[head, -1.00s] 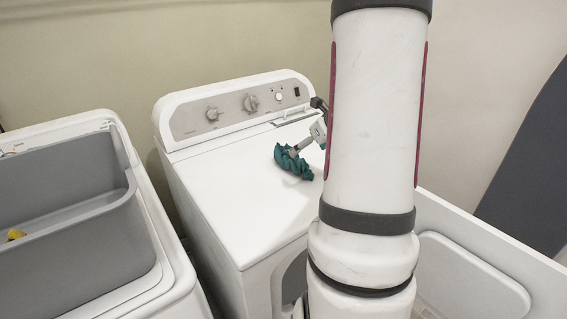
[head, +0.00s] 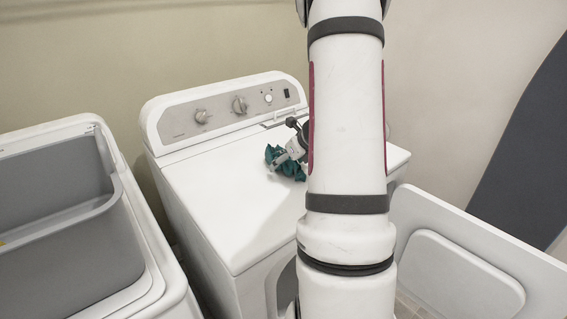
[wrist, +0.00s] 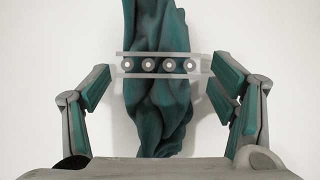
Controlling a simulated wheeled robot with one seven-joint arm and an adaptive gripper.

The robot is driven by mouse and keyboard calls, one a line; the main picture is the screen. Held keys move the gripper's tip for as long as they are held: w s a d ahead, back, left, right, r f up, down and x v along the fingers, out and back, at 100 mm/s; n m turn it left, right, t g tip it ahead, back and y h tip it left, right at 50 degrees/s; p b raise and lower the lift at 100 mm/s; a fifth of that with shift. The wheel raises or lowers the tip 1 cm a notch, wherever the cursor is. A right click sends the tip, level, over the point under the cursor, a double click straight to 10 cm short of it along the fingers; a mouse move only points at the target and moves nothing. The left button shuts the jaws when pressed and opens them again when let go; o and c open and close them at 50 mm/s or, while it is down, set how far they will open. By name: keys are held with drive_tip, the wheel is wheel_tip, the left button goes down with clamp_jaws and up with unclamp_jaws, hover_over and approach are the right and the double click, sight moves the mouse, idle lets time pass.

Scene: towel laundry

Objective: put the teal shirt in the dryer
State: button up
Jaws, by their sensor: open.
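The teal shirt (head: 272,154) lies crumpled on the white top of the dryer (head: 215,195), partly hidden by my gripper and arm in the head view. My gripper (head: 284,163) is at the shirt, tilted down over it. In the wrist view the shirt (wrist: 165,110) runs between the two spread fingers of my gripper (wrist: 163,85), with gaps of white surface on both sides. A pale bar with several round studs crosses in front of the shirt. The dryer's front door (head: 455,270) stands open at the right; my arm hides most of the front opening.
A white machine with an open grey tub (head: 60,245) stands at the left, close beside the dryer. A control panel with knobs (head: 240,104) rises at the dryer's back. A dark grey panel (head: 520,180) leans at the far right. The left part of the dryer top is clear.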

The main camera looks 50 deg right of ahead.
drive_tip(key=c, duration=1.4)
drive_tip(key=shift+c, duration=1)
drive_tip(key=shift+r, duration=0.15)
